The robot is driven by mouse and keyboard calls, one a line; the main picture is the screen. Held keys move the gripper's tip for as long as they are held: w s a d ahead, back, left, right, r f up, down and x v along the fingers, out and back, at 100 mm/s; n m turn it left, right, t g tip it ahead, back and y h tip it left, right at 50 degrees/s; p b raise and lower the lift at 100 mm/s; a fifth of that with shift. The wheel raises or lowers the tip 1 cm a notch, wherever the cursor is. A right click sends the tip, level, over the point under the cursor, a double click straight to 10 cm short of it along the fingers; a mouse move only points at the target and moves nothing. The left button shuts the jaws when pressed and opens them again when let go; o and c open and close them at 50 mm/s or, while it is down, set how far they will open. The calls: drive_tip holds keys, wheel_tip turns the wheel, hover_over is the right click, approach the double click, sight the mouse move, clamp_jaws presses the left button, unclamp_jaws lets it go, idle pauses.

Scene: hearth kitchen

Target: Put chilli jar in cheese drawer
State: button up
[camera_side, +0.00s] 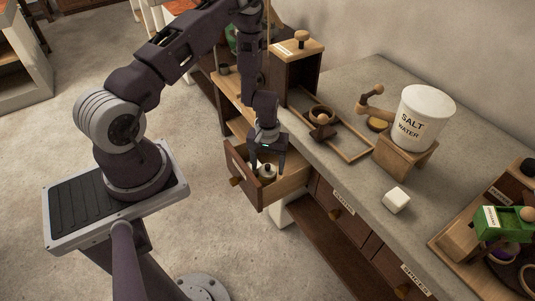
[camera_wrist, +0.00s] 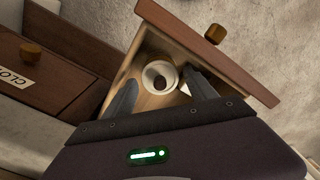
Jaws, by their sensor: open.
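An open wooden drawer (camera_side: 290,187) sticks out from the counter; its own label is not visible. In the wrist view its front panel (camera_wrist: 212,50) crosses the upper right. A small pale jar with a dark round middle on top (camera_wrist: 160,77) is inside the drawer. It also shows in the side view (camera_side: 267,174). No label on it is readable, so I cannot confirm it is the chilli jar. My gripper (camera_wrist: 163,92) is open, pointing down into the drawer, with its fingers on either side of the jar. I cannot tell whether they touch it.
A closed drawer labelled "CLO..." (camera_wrist: 40,72) is beside the open one. On the counter are a salt water pot (camera_side: 425,115) on a wooden stand, a white cube (camera_side: 396,200), a wooden frame (camera_side: 345,140) and a tall wooden box (camera_side: 297,70). A green box (camera_side: 503,222) sits at right.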

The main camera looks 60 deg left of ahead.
wheel_tip(320, 180, up, 7)
drive_tip(key=shift+w+r, duration=0.1)
drive_tip(key=shift+r, duration=0.05)
drive_tip(key=d+r+m+t, duration=0.15)
drive_tip(key=d+r, duration=0.25)
drive_tip(key=r, duration=0.7)
drive_tip(key=d+r+m+t, duration=0.1)
drive_tip(key=d+r+m, duration=0.2)
drive_tip(key=r, duration=0.8)
drive_tip(key=s+d+r+m+t, duration=0.1)
drive_tip(key=s+d+r+m, duration=0.1)
drive_tip(key=s+r, duration=0.4)
drive_tip(key=s+d+r+m+t, duration=0.2)
drive_tip(key=s+r, duration=0.4)
drive_tip(key=s, duration=0.6)
drive_tip(key=shift+s+r, duration=0.2)
drive_tip(key=shift+r, duration=0.15)
drive_tip(key=shift+m, duration=0.25)
